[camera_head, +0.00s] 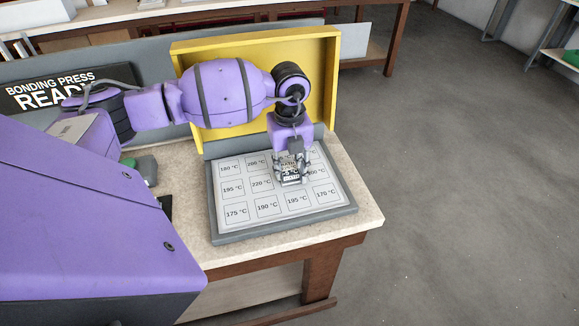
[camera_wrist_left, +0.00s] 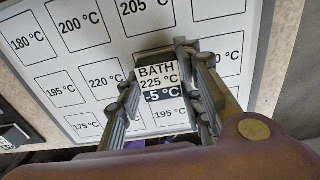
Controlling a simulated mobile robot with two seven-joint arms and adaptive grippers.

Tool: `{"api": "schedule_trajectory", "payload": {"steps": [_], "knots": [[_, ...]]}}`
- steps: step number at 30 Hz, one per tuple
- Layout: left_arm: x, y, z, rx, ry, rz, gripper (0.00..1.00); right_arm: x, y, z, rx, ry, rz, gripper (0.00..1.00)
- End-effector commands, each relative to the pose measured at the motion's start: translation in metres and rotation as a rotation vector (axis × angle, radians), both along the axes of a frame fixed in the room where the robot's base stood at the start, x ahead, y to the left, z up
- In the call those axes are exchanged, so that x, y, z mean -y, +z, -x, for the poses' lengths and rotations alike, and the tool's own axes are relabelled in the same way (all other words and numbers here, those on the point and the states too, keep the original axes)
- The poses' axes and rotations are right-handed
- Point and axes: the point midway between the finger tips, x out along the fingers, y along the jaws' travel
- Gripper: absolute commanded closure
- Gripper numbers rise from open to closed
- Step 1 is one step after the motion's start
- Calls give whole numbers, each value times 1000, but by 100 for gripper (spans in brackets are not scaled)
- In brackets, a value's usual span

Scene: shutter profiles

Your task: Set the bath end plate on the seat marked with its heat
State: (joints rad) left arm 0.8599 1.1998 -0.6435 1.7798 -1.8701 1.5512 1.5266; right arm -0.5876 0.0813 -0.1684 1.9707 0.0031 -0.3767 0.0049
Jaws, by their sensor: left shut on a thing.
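The bath end plate (camera_wrist_left: 158,82) is a small plate reading "BATH 225 °C" with a dark band "-5 °C". In the head view the plate (camera_head: 290,172) is over the seat board (camera_head: 228,238), at the middle row's third column. My left gripper (camera_head: 291,178) is shut on it; in the wrist view its fingers (camera_wrist_left: 163,95) flank the plate. Whether it touches the board I cannot tell. The marked seats include 220 °C (camera_head: 262,184), 190 °C (camera_head: 267,206), 195 °C (camera_head: 297,199) and 170 °C (camera_head: 326,192). The seat under the plate is hidden. My right gripper is not in view.
A yellow panel frame (camera_head: 328,85) stands behind the board. A black sign (camera_head: 30,92) reads "BONDING PRESS READY". A small grey-green item (camera_head: 146,170) lies left of the board. The table (camera_head: 358,205) ends just right of the board, with open floor beyond.

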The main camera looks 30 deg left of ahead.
Motion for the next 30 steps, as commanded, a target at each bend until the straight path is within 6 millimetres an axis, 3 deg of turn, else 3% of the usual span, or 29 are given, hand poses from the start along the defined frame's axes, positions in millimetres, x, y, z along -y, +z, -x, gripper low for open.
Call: {"api": "schedule_trajectory", "payload": {"steps": [10,11,15,24,30], "knots": [[0,-4,0,1,0,0,89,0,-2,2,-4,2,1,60],[0,-3,0,2,0,1,62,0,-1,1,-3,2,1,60],[0,-2,0,2,0,1,47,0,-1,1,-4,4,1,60],[0,0,-1,3,0,0,47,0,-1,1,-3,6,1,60],[0,23,-2,6,0,0,47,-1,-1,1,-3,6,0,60]]}}
